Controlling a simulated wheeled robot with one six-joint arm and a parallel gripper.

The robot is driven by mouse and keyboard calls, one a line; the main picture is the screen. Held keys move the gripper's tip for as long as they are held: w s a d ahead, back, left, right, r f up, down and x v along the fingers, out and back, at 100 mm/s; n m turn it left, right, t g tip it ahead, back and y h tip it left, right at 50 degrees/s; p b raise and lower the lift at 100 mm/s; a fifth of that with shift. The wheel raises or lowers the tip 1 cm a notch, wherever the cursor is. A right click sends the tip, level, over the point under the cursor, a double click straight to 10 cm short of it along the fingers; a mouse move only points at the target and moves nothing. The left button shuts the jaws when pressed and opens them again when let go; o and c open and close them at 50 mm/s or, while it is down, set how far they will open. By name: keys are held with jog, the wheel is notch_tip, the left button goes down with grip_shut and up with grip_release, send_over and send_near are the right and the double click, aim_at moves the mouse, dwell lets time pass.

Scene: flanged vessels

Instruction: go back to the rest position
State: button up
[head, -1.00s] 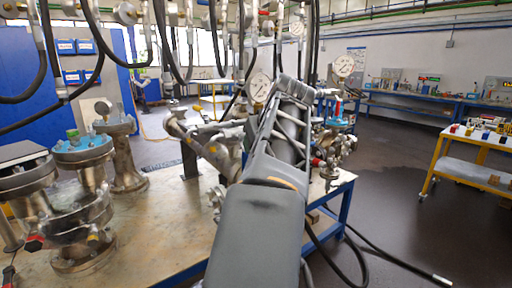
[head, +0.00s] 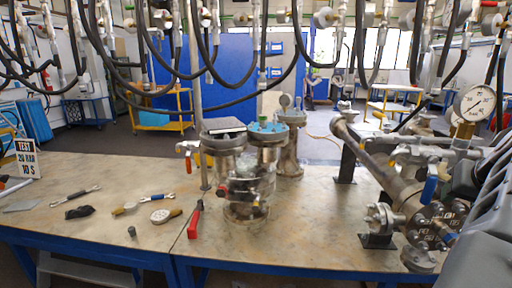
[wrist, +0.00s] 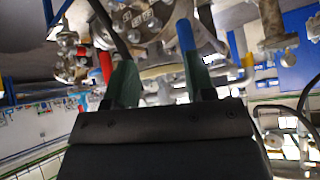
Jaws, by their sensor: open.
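My gripper (wrist: 157,75) shows in the wrist view with its two dark green fingers apart and nothing visible between them. Red and blue parts show by the fingers; I cannot tell how far they are from them. A metal flanged part (wrist: 150,18) fills the top of the wrist view beyond the fingers. In the head view my grey arm is at the lower right edge, and my gripper is out of that picture. The flanged vessels (head: 245,190) stand upright on the workbench (head: 320,235) near the middle.
Pipework with a gauge (head: 474,103) stands on the bench at the right, close to my arm. Black hoses (head: 215,80) hang overhead. Wrenches (head: 76,197), a red-handled tool (head: 195,220) and a test sign (head: 26,158) are on the left.

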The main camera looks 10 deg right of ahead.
jog(key=w+a+f+n+g+y+p, duration=0.1)
jog(key=w+a+f+y+p, duration=0.25)
jog(key=a, duration=0.55)
jog(key=w+a+f+n+g+p, duration=0.1)
jog(key=w+a+f+p, duration=0.1)
jog(key=a+f+p, duration=0.5)
jog(key=s+a+r+n+g+y+p, duration=0.1)
jog(key=a+n+p, duration=0.3)
jog(key=a, duration=1.3)
jog(key=n, duration=0.3)
jog(key=shift+r, duration=0.25)
jog(key=shift+s+y, duration=0.1)
jog(key=shift+y, duration=0.15)
jog(key=shift+c, duration=0.7)
